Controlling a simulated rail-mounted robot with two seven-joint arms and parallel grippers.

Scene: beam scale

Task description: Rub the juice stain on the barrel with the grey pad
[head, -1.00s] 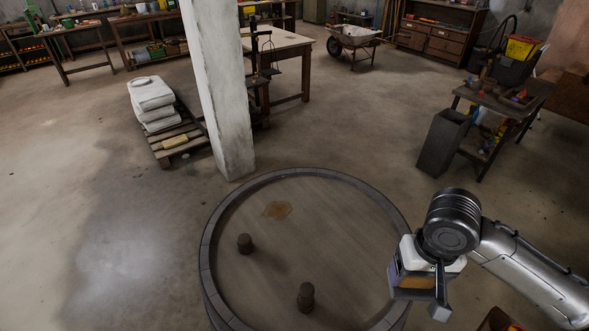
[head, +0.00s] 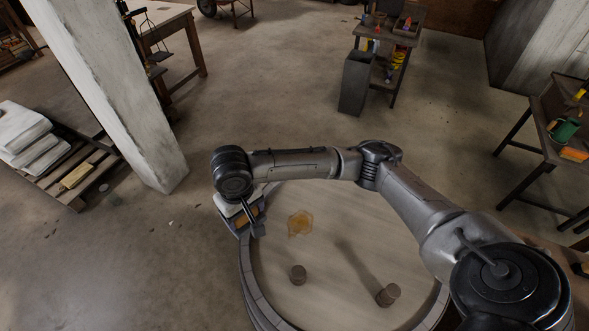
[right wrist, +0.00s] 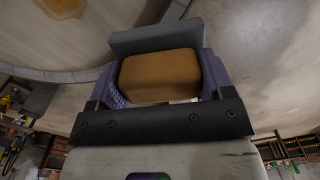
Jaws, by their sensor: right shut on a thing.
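The barrel (head: 335,212) stands upright with its round wooden top facing up. An orange-brown juice stain (head: 300,223) lies on the top's far left part; its edge also shows in the right wrist view (right wrist: 62,6). My right gripper (head: 243,221) hangs at the barrel's left rim, left of the stain. It is shut on the pad, seen as a brown block (right wrist: 160,76) between the purple-grey fingers with a flat grey plate (right wrist: 155,37) at its far end. The pad is apart from the stain. My left gripper is out of view.
A pale post (head: 120,95) and a pallet with white sacks (head: 30,145) are at the left.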

